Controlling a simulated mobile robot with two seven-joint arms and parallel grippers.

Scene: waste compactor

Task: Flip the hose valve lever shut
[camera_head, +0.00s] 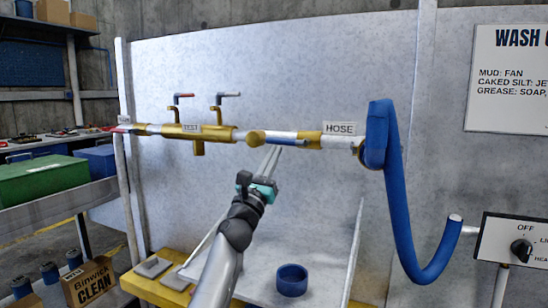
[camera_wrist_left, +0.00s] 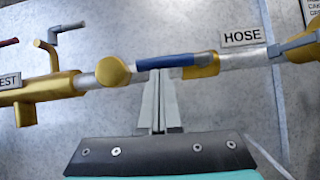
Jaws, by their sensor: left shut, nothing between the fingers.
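The hose valve lever (camera_head: 286,141) has a blue handle and lies roughly along the brass pipe, left of the HOSE label (camera_head: 340,128). In the left wrist view the blue lever (camera_wrist_left: 172,62) runs right from a round brass knob (camera_wrist_left: 113,71) to a brass fitting. My left gripper (camera_head: 272,152) is shut and empty, its fingers pointing up at the lever from below. In the left wrist view the fingertips (camera_wrist_left: 160,76) are just under the handle; I cannot tell if they touch. My right gripper is not in view.
A TEST block (camera_head: 190,130) with two small taps is on the pipe's left. A thick blue hose (camera_head: 400,210) hangs at the right, near a control box (camera_head: 515,240). A blue ring (camera_head: 292,280) lies in the tray below. A green box (camera_head: 42,181) stands at left.

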